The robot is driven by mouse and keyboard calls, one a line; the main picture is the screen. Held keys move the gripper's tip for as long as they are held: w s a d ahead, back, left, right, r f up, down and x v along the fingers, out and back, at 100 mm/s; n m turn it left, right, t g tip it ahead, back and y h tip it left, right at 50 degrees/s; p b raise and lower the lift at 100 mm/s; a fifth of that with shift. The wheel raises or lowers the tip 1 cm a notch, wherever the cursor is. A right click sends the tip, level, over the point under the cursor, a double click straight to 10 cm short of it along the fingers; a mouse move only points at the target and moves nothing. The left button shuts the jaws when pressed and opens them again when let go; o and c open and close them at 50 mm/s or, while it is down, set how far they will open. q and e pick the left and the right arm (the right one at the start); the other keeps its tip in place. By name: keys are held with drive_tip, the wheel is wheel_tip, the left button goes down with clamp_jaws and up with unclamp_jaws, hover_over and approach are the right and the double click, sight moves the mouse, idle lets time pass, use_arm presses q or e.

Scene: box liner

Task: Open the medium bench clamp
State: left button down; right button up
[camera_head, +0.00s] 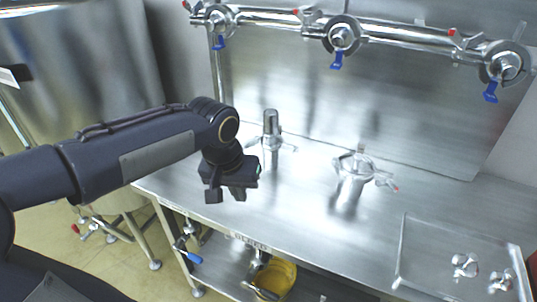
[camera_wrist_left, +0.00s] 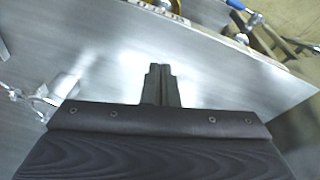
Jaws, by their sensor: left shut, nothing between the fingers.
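Two shiny metal fittings with clamps stand upright on the steel bench (camera_head: 290,215). The farther, slimmer one (camera_head: 271,128) has a clamp with side handles around its middle. The nearer, wider one (camera_head: 350,188) has a clamp (camera_head: 355,166) around its top, with a red-tipped handle pointing right. I cannot tell which is the medium clamp. My left gripper (camera_head: 227,195) is shut and empty above the bench's front left part, apart from both. Its fingers are together in the wrist view (camera_wrist_left: 160,87), where a shiny fitting (camera_wrist_left: 45,103) shows at the left. My right gripper is out of view.
A steel pipe (camera_head: 395,34) with several blue-handled valves runs along the back wall. A tray (camera_head: 425,250) with small metal parts lies at the bench's right end. A yellow bucket (camera_head: 277,278) stands on the lower shelf. The bench's front middle is clear.

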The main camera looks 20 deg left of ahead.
use_arm(q)
drive_tip(key=w+d+r+n+y, duration=0.1)
drive_tip(key=w+d+y, duration=0.25)
drive_tip(key=w, duration=0.55)
drive_tip(key=w+d+r+n+y, duration=0.15)
drive_tip(key=w+y, duration=0.25)
drive_tip(key=w, duration=0.6)
drive_tip(key=a+f+p, duration=0.2)
drive_tip(key=a+f, duration=0.6)
drive_tip(key=a, duration=0.1)
drive_tip(key=shift+f, duration=0.1)
